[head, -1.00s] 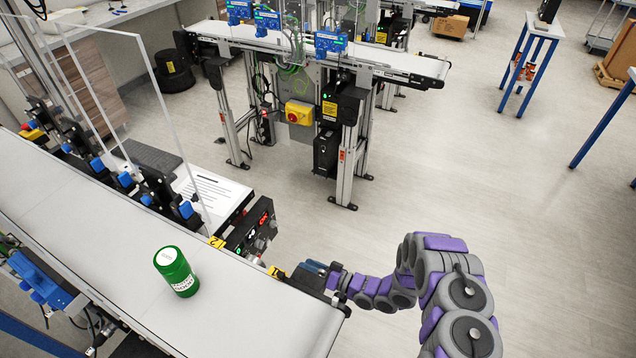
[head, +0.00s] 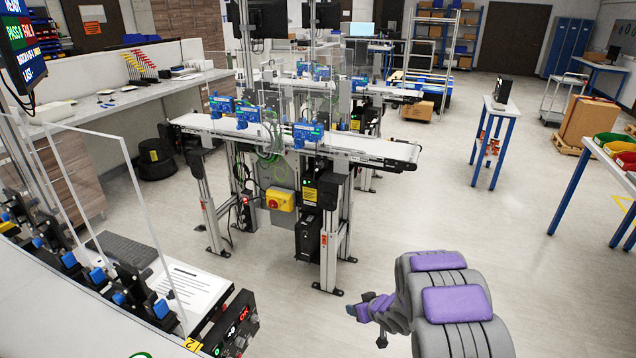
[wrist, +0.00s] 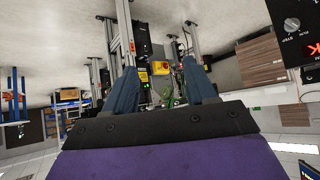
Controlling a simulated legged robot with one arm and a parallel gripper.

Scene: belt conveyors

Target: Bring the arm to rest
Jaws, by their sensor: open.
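My gripper (wrist: 163,92) shows in the wrist view with its two dark blue fingers spread apart and nothing between them. That view is upside down, with the floor at the top. In the head view my purple and grey arm is at the lower right, folded over open floor, and the small dark end of it (head: 372,309) shows left of the thick links. The arm is clear of the near conveyor. Only a thin green edge of the green can (head: 141,355) shows at the bottom of the head view; the rest is out of frame.
The near conveyor (head: 40,310) is at the lower left, with a clear panel and a control box (head: 232,325) at its end. A second conveyor (head: 370,148) stands beyond. A blue-legged table (head: 494,140) is at the back right. Floor around the arm is free.

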